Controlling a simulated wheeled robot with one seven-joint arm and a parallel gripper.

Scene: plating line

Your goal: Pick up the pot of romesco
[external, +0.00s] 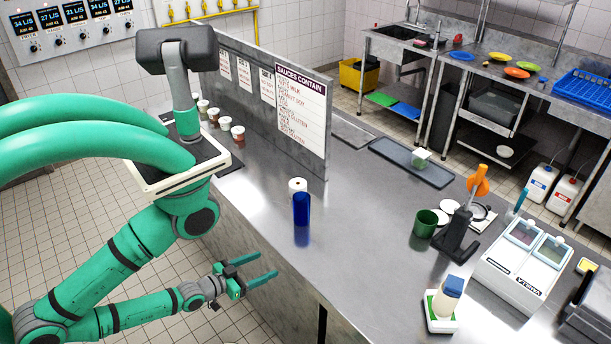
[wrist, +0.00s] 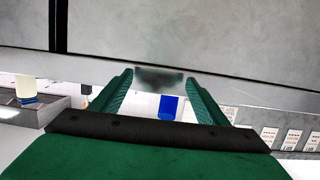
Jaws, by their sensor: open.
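Several small pots stand in a row at the far left of the counter in the external view, among them a white-topped pot with a reddish-brown body (external: 238,136) at the near end. I cannot read which one is the romesco. My gripper (external: 267,265) is open and empty, in front of the counter's near side, well apart from the pots. In the wrist view my two green fingers (wrist: 160,80) are spread with nothing between their tips, and the grey counter side is ahead. The pots are not clearly seen there.
A blue cup (external: 302,209) stands on the counter with a white roll-like object (external: 297,186) behind it; the cup also shows in the wrist view (wrist: 168,107). A sauce sign (external: 301,110) hangs on the upright panel. A green cup (external: 426,223) and a scale-like machine (external: 525,262) stand right.

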